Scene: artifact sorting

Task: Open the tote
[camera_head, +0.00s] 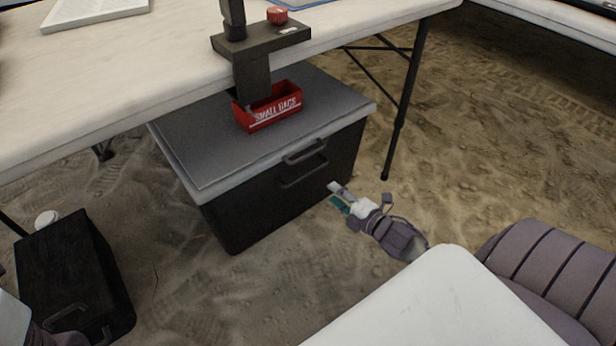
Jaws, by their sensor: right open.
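The tote (262,205) is a large black box with a grey lid (215,140), standing on the sandy ground partly under the white table. The lid lies shut on it. Two dark handles (304,170) show on its front, one at the lid and one below. A red bin (270,109) marked "SMALL BAGS" is at the lid, below a dark clamp. My right gripper (337,196) is open and empty, just in front of the tote's front face, right of the handles. Whether it touches the tote I cannot tell. My left gripper is not in view.
The white table (110,85) hangs over the back of the tote, with a dark clamp (262,42) on its edge and a table leg (405,105) to the right. A smaller black case (70,275) stands at the lower left. Bare sand lies between.

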